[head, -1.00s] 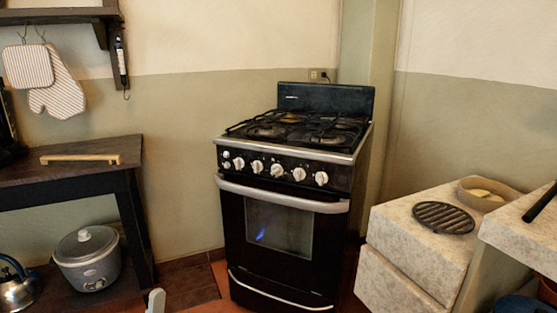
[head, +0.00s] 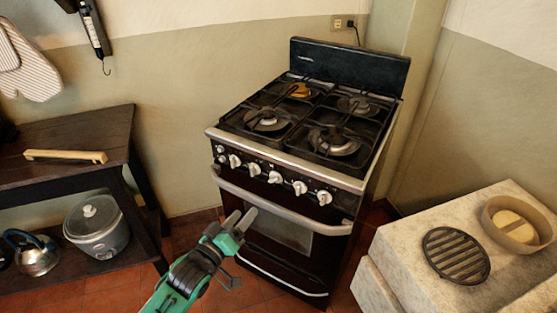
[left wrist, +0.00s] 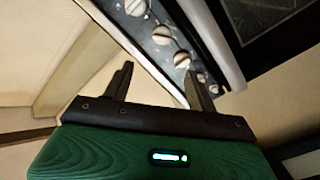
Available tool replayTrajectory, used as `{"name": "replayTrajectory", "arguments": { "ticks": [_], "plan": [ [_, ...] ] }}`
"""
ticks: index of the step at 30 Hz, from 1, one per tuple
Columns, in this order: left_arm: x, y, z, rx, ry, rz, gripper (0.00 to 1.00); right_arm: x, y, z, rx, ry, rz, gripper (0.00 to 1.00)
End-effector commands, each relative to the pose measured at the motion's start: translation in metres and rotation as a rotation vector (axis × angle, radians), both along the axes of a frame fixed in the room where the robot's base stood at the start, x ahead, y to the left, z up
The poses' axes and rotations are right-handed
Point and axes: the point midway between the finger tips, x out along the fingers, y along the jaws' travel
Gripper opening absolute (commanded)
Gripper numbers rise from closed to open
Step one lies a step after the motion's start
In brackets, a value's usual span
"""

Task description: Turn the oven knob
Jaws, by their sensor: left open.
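The black oven (head: 300,150) stands against the wall with a row of several white knobs on its front panel; a middle knob (head: 275,177) shows clearly. The knobs point straight out, and I cannot tell which is the oven knob. My left gripper (head: 241,216) is open and empty, in front of the oven door, below the knob row in the head view. In the left wrist view, the open fingers (left wrist: 158,72) show beside the slanting knob row, with a knob (left wrist: 162,35) beyond them. No contact with a knob is visible. My right gripper is out of view.
The silver oven door handle (head: 275,208) runs below the knobs, close to my left gripper. A dark wooden table (head: 60,160) stands left, with a rice cooker (head: 96,228) on its lower shelf. A stone counter (head: 400,240) with a round grate (head: 456,256) stands right.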

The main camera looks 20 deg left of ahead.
Motion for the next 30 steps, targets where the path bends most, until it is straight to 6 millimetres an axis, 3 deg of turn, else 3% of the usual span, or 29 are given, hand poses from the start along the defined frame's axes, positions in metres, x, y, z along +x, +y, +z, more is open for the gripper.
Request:
{"name": "replayTrajectory", "arguments": {
  "ticks": [3,8,24,30],
  "plan": [
    [0.003,0.002,-0.002,-0.005,0.023,0.005,0.58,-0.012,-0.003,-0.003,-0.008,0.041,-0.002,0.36],
    [0.017,-0.001,-0.002,-0.006,0.021,0.005,0.58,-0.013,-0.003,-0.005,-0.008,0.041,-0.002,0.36],
    [0.100,-0.025,-0.002,-0.005,0.019,0.004,0.58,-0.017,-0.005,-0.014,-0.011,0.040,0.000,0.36],
    [0.123,-0.031,-0.002,-0.004,0.018,0.004,0.58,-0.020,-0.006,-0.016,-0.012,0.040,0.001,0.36]
  ]
}}
